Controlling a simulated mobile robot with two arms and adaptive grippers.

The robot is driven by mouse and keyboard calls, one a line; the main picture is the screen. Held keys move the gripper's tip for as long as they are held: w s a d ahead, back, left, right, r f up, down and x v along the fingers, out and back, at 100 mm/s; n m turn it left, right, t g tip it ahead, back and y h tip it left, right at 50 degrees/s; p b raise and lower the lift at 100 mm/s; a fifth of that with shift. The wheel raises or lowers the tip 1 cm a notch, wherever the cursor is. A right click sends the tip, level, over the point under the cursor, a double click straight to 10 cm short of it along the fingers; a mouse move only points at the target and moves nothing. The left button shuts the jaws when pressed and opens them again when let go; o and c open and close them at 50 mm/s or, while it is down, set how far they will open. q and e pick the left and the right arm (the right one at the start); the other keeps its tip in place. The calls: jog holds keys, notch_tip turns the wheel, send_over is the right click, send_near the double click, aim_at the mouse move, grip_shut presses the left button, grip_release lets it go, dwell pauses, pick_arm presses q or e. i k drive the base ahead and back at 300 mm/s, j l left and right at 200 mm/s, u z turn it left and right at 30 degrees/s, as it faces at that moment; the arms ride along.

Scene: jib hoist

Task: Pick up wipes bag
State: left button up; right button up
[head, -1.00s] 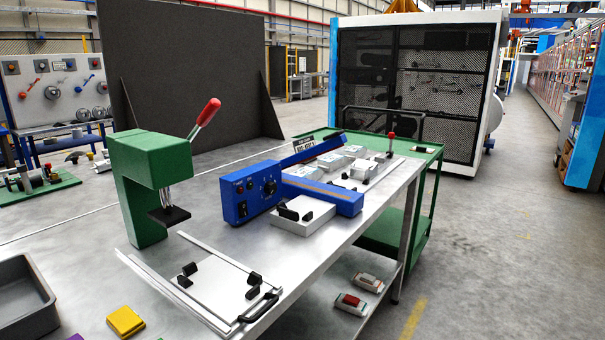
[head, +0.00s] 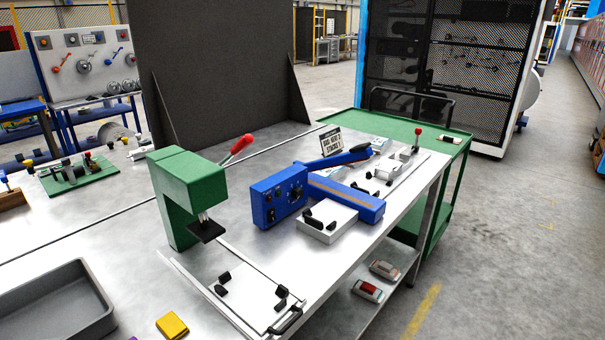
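I cannot tell for sure which thing is the wipes bag. Pale flat packets (head: 378,144) lie at the far end of the steel bench, partly hidden behind the lever of the blue sealer (head: 279,197). Two small red-and-white packs, one (head: 367,290) in front of the other (head: 385,270), lie on the shelf under the bench. A yellow block (head: 172,325) lies at the near edge of the view. Neither of my grippers is in view.
A green press (head: 187,190) with a red-knobbed lever stands on the bench. A grey tray (head: 98,300) is at near left. A white plate with black clamps (head: 255,300) lies at the front. A green cart (head: 440,135) stands behind. Open floor is at right.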

aim_at(335, 173)
jog(key=i+l+u, duration=0.3)
jog(key=l+u, duration=0.3)
jog(key=i+l+u, duration=0.15)
jog(key=l+u, duration=0.15)
